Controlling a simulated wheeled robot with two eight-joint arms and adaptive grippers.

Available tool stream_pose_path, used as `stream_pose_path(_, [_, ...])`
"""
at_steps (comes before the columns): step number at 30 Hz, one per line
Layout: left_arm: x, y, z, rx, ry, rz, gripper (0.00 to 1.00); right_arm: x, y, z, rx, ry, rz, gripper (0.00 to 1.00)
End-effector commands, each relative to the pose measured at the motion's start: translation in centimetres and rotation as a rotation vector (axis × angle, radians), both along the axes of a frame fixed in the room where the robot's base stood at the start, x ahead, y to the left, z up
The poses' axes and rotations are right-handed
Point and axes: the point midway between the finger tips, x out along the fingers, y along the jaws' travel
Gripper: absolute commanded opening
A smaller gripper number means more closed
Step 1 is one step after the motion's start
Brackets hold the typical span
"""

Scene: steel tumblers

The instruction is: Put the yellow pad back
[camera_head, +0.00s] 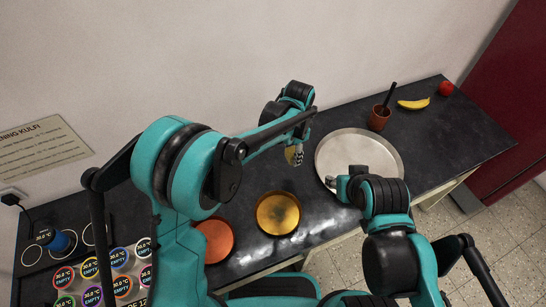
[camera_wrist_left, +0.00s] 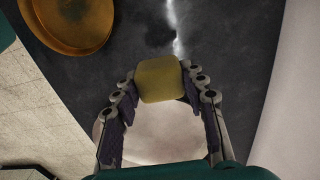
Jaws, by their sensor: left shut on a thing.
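The yellow pad (camera_head: 290,155) is held at the fingertips of my left gripper (camera_head: 297,153), left of the round steel tray (camera_head: 345,143). In the left wrist view the pad (camera_wrist_left: 159,80) sits between the two fingertips of the left gripper (camera_wrist_left: 160,88), which is shut on it. The pad looks like a small rounded block; its gap to the table is hard to judge. My right gripper (camera_head: 335,182) is at the tray's near left edge; its fingers are mostly hidden by its own wrist.
A brass dish (camera_head: 278,214) and an orange dish (camera_head: 214,240) stand near the front of the dark table (camera_head: 440,140). A brown cup (camera_head: 379,118), a banana (camera_head: 413,104) and a red apple (camera_head: 446,89) stand at the right.

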Motion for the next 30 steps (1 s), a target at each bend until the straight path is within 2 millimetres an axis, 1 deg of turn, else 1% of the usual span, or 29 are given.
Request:
stream_pose_path(1, [0.9, 1.2, -1.2, 0.000, 0.000, 0.006, 0.15, 0.0, 0.0, -0.8, 0.000, 0.000, 0.000, 0.40])
stream_pose_path(6, [3.2, 4.5, -3.6, 0.000, 0.000, 0.005, 0.15, 0.0, 0.0, -1.9, 0.000, 0.000, 0.000, 0.40])
stream_pose_path(9, [4.2, 5.8, -4.6, 0.000, 0.000, 0.004, 0.15, 0.0, 0.0, -2.4, 0.000, 0.000, 0.000, 0.40])
stream_pose_path(11, [4.6, 6.4, -4.9, 0.000, 0.000, 0.003, 0.15, 0.0, 0.0, -2.6, 0.000, 0.000, 0.000, 0.40])
stream_pose_path(17, [5.0, 7.0, -5.8, 0.000, 0.000, 0.000, 0.15, 0.0, 0.0, -2.9, 0.000, 0.000, 0.000, 0.40])
stream_pose_path(22, [5.0, 7.0, -8.5, 0.000, 0.000, 0.000, 0.15, 0.0, 0.0, -4.1, 0.000, 0.000, 0.000, 0.40])
stream_pose_path(24, [4.9, 7.0, -9.2, 0.000, 0.000, 0.000, 0.15, 0.0, 0.0, -4.4, 0.000, 0.000, 0.000, 0.40])
stream_pose_path(30, [4.9, 7.0, -9.2, 0.000, 0.000, 0.000, 0.15, 0.0, 0.0, -4.3, 0.000, 0.000, 0.000, 0.40])
